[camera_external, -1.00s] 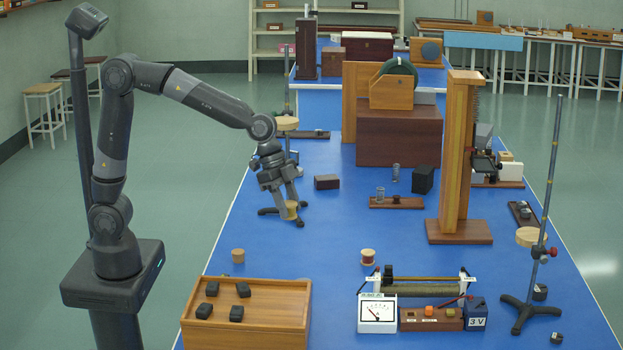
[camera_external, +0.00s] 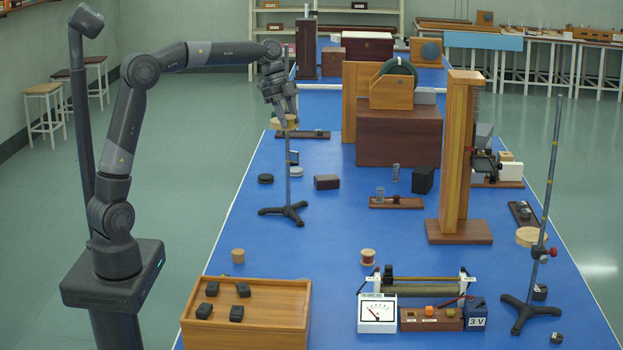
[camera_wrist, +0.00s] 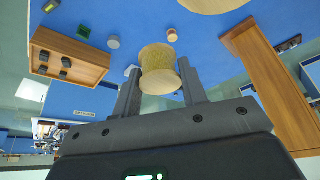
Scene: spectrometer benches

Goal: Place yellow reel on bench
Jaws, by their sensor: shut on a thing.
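The yellow reel (camera_wrist: 158,68) is a pale yellow spool held between the fingers of my gripper (camera_wrist: 160,90) in the wrist view. In the outside view my gripper (camera_external: 284,112) is raised high above the bench, pointing down by the round wooden disc of a rod stand. The reel cannot be clearly told from that disc there. The blue bench (camera_external: 320,225) stretches below with wide bare areas; it also shows in the wrist view (camera_wrist: 130,20).
The rod stand (camera_external: 288,165) has a tripod base. A wooden tray (camera_external: 270,298) with black blocks, a small tan cylinder (camera_external: 238,256) and a red-wound reel (camera_external: 368,257) are nearer the front. A tall wooden post (camera_external: 455,160) stands right. The bench's middle is largely free.

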